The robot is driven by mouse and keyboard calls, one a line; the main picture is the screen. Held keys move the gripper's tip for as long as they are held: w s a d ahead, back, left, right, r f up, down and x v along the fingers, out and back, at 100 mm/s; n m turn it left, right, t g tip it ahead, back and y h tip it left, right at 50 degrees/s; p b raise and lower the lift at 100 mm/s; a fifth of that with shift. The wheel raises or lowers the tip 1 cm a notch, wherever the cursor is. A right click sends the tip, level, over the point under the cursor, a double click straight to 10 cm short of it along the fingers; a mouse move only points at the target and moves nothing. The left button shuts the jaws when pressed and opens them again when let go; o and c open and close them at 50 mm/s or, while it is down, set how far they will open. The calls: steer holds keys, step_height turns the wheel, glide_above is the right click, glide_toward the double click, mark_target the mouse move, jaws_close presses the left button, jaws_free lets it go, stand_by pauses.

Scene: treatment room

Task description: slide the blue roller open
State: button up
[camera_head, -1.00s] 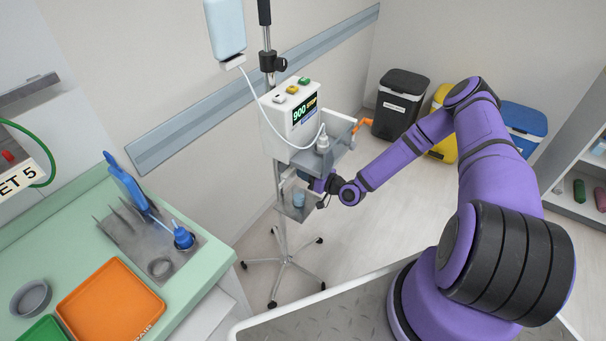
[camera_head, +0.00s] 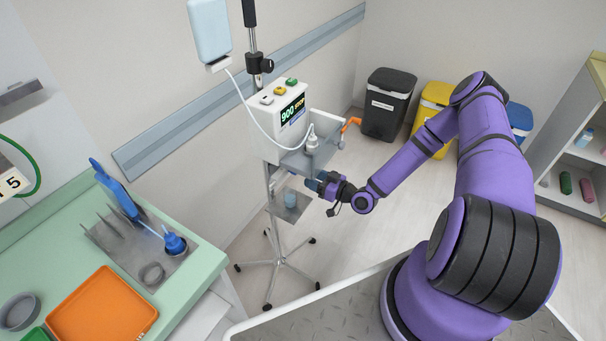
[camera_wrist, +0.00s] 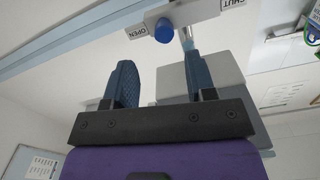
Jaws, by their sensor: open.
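The blue roller (camera_wrist: 164,30) shows at the top of the wrist view. It sits on a white housing (camera_wrist: 196,12), near the left end, with an OPEN label on the left and a SHUT label on the right. My gripper (camera_wrist: 161,75) is open and empty, and its two blue-grey fingers point toward the housing. The roller is beyond the fingertips and apart from them, between the two in the picture. In the head view my gripper (camera_head: 313,186) is beside the pump stand, just under its grey tray. I cannot make out the roller there.
The white pump (camera_head: 279,118) has a grey tray (camera_head: 300,160) and an orange handle (camera_head: 351,123) close above my gripper. A cup (camera_head: 291,199) stands on a lower shelf (camera_head: 288,214).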

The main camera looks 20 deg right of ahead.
steer(key=shift+v, duration=1.85)
